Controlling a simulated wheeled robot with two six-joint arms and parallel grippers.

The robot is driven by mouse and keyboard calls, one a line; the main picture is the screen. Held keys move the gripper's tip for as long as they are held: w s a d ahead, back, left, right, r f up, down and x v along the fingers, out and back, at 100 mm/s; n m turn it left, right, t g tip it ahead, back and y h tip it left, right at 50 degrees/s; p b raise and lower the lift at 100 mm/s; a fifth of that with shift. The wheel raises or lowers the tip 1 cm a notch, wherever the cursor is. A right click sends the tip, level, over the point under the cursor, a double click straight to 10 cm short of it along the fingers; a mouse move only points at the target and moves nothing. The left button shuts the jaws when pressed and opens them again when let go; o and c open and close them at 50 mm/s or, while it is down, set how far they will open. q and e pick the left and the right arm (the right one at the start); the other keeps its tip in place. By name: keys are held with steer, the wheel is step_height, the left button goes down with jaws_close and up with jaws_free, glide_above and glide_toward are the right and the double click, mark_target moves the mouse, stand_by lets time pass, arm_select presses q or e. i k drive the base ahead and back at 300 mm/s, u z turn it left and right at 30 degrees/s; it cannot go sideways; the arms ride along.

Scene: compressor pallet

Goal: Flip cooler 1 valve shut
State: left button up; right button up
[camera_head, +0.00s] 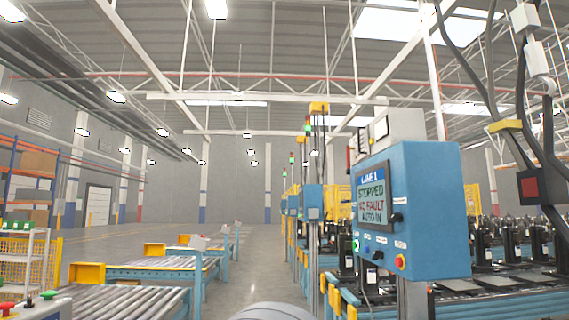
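I cannot make out a cooler 1 valve in the head view. Neither of my grippers shows in the picture. A blue control box (436,215) stands close on the right, on a post. Its screen (372,200) reads "LANE 1 STOPPED NO FAULT AUTO IN". Under the screen are small buttons, one lit green, and a red knob (400,261) on a yellow ring.
Roller conveyors (120,301) with yellow end blocks run along the left. Dark compressor-like units (486,245) stand in rows behind the control box. Cables and a red-faced box (533,186) hang at upper right. An open floor aisle (250,262) runs down the middle.

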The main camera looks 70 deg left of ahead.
mark_target(347, 148)
steer(key=z, duration=0.5)
steer(key=k, duration=0.15)
steer(key=u, duration=2.25)
steer(key=i, duration=0.55)
steer(key=u, duration=0.45)
steer(key=i, duration=1.4)
steer(key=z, duration=0.05)
steer(key=k, duration=0.9)
steer(key=u, duration=1)
steer(key=k, duration=0.5)
steer(key=u, duration=0.5)
steer(key=i, duration=1)
steer(key=u, duration=0.05)
